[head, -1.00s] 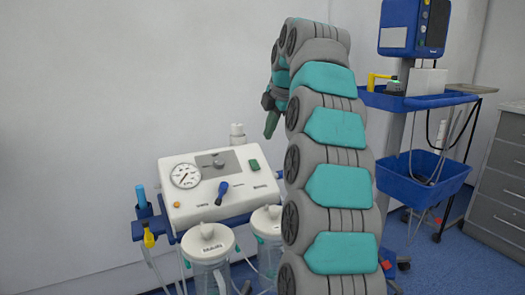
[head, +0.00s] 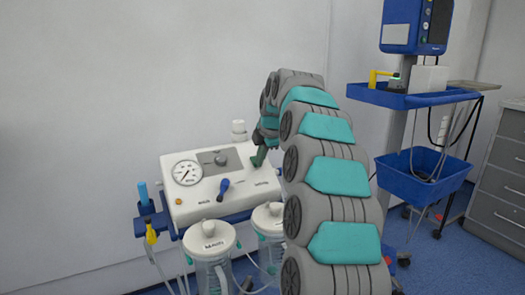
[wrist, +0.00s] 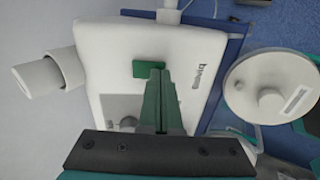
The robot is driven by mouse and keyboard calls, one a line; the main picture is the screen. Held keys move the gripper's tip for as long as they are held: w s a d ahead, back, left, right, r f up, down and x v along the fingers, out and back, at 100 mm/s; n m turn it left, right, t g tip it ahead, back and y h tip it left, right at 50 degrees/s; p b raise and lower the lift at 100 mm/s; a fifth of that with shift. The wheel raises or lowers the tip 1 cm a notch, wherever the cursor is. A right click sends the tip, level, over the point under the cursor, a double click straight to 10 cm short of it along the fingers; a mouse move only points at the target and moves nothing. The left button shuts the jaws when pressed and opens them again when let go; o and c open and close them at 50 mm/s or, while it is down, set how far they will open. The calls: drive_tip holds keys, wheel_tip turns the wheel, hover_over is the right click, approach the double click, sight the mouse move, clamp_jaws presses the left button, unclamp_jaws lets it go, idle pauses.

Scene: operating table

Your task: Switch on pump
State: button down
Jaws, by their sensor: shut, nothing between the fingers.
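The pump is a white box with a sloped panel (head: 247,198), and it also shows in the wrist view (wrist: 185,90). Its panel carries a round gauge (head: 187,173), a grey knob plate (head: 219,160), a blue lever (head: 223,188) and a small orange part (head: 179,201). A green rectangular switch (wrist: 149,68) is near the panel's edge. My gripper (head: 257,160) is shut and empty, its green fingertips at the switch's spot and hiding it in the head view. In the wrist view the fingertips (wrist: 156,74) overlap the switch's lower edge. I cannot tell whether they touch it.
Two lidded jars (head: 209,238) hang below the pump's front, with tubes around them. A white cylinder (head: 238,130) stands behind the pump. A blue-shelved trolley (head: 420,97) and a grey drawer cabinet (head: 503,180) are to the right. The wall at left is bare.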

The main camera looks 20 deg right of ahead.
drive_tip(key=shift+f, duration=0.15)
drive_tip(key=shift+f+b, duration=0.5)
drive_tip(key=shift+b, duration=0.4)
drive_tip(key=shift+w+r+t+p, duration=0.1)
drive_tip(key=shift+r+t+p, duration=0.2)
drive_tip(key=shift+r, duration=0.15)
drive_tip(key=shift+r+p, duration=0.4)
drive_tip(key=shift+r, duration=0.2)
